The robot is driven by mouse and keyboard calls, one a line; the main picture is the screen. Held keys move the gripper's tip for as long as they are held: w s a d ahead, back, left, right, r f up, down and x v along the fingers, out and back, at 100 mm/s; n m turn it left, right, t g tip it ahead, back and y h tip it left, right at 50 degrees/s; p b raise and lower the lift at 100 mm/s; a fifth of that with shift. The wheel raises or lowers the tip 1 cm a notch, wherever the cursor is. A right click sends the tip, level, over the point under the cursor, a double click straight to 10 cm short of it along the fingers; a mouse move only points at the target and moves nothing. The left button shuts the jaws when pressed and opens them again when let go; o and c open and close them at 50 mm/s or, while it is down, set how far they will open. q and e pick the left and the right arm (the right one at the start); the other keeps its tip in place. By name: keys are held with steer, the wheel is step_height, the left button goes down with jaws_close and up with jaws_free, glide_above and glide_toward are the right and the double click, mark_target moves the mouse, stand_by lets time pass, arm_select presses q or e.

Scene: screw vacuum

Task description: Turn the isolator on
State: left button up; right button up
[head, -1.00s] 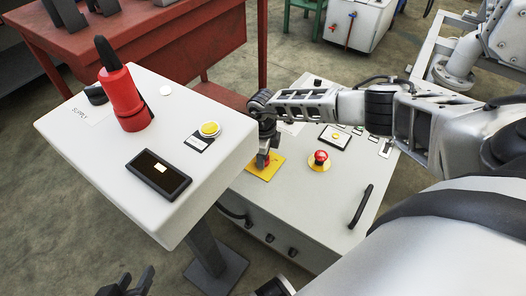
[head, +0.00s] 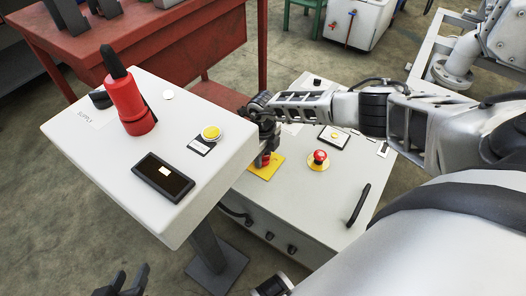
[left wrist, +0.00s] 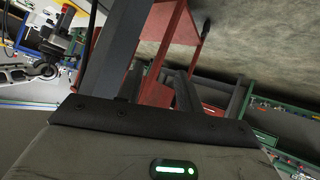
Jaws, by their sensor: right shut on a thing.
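The isolator is a small red knob (head: 263,161) on a yellow plate (head: 266,172), near the left edge of the white cabinet's top in the head view. My right gripper (head: 268,152) reaches over from the right and is shut on the knob. Its fingers and wrist hide part of the knob, so its exact angle is unclear. My left gripper (head: 127,283) hangs low at the bottom left of the head view, empty, with its dark fingers apart.
A tilted panel (head: 100,165) on a post stands left of the cabinet (head: 300,195), close to my right gripper, carrying a red handle (head: 128,105) and a yellow button (head: 211,133). A red emergency button (head: 318,157) sits right of the isolator. A red bench (head: 180,45) stands behind.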

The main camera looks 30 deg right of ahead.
steer(key=o, duration=1)
arm_select(q)
steer(key=shift+w+r, duration=0.1)
arm_select(e)
step_height(320, 180, up, 7)
steer(key=p, duration=0.2)
steer(key=shift+r+p, duration=0.15)
steer(key=shift+p, duration=0.2)
arm_select(q)
step_height(320, 180, up, 8)
steer(key=a+t+p, duration=0.1)
steer(key=shift+s+a+f+t, duration=0.2)
steer(key=shift+s+a+t, duration=0.1)
steer(key=shift+s+a, duration=0.1)
arm_select(e)
step_height(320, 180, up, 9)
